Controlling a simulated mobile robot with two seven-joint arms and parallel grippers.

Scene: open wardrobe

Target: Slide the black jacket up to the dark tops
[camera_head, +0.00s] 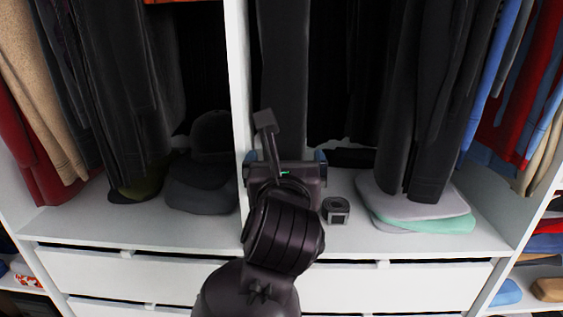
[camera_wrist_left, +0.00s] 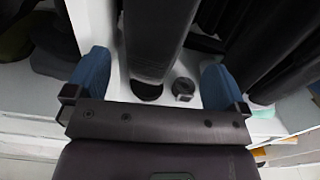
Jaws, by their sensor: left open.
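A single dark garment, which looks like the black jacket (camera_head: 282,70), hangs just right of the white divider in the head view. In the left wrist view the jacket (camera_wrist_left: 157,35) hangs down between my two blue fingers, with a gap on each side. My left gripper (camera_head: 285,158) is open at the jacket's lower part; its fingers also show in the wrist view (camera_wrist_left: 155,80). The dark tops (camera_head: 430,90) hang together farther right in the same compartment, with a dark gap between them and the jacket. The rail and hangers are out of view. My right gripper is not in view.
The white divider (camera_head: 237,70) stands close to the left of my gripper. A small dark coiled item (camera_head: 337,210) lies on the shelf floor. Folded grey and mint clothes (camera_head: 430,217) lie under the tops. A dark cap (camera_head: 210,132) and more garments fill the left compartment.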

